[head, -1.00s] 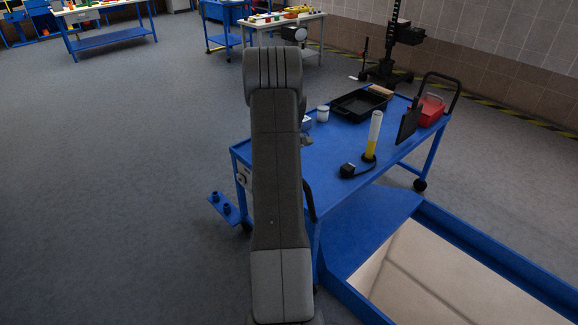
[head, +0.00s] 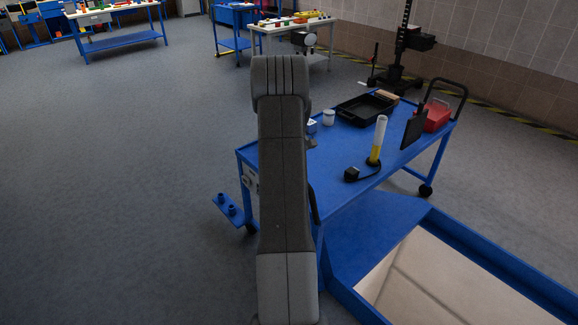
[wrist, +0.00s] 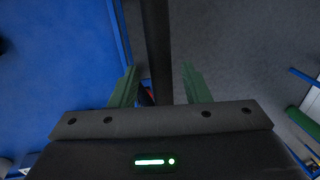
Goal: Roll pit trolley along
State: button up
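The blue trolley (head: 345,178) stands right of my arm, with a black handle (head: 313,205) at its near end and another black handle (head: 448,92) at its far end. On its top are a black tray, a cylinder with a yellow base and a red box. In the head view my arm hides my gripper and part of the trolley's near end. In the wrist view my gripper (wrist: 158,84) has its two green fingers apart. A dark bar (wrist: 157,40) runs between them, with gaps beside it; I cannot tell whether they touch it.
A blue-rimmed opening with a pale inside (head: 440,285) lies at the lower right, close by the trolley. A small blue plate with pegs (head: 228,209) is at the trolley's left. Benches (head: 120,38) and a black stand (head: 402,50) are farther back. The floor at left is clear.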

notch_tip(320, 180, up, 14)
jog(key=w+d, duration=0.1)
jog(key=d, duration=0.1)
jog(key=shift+w+f, duration=0.25)
jog(key=shift+w, duration=0.15)
jog(key=f, duration=0.4)
jog(key=s+a+f, duration=0.1)
jog(key=f, duration=0.4)
jog(key=s+a+f, duration=0.1)
jog(key=f, duration=0.3)
jog(key=shift+a+f, duration=0.1)
jog(key=shift+f, duration=0.25)
jog(key=shift+s+d+r, duration=0.1)
jog(key=shift+s+d, duration=0.05)
jog(key=shift+d, duration=0.1)
jog(key=shift+a, duration=0.1)
